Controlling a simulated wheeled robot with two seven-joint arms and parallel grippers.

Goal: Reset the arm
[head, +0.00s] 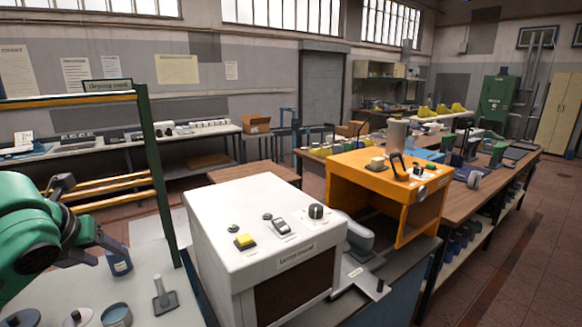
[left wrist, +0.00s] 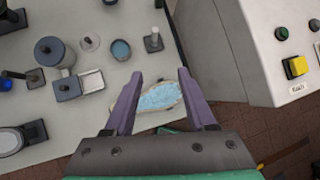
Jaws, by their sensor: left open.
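My left arm comes in from the left edge of the head view, green with a dark wrist. Its left gripper (head: 92,240) is above the near end of the grey table, partly hidden by its own arm. In the left wrist view the two purple fingers of the left gripper (left wrist: 161,88) are spread apart. A pale blue patch with a beige edge (left wrist: 160,97) shows between and beyond the fingers; I cannot tell what it is. My right gripper is in neither view.
A white machine box (head: 255,215) with a yellow button stands right of the grey table (head: 140,290). A green upright (head: 158,170) rises beside the arm.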

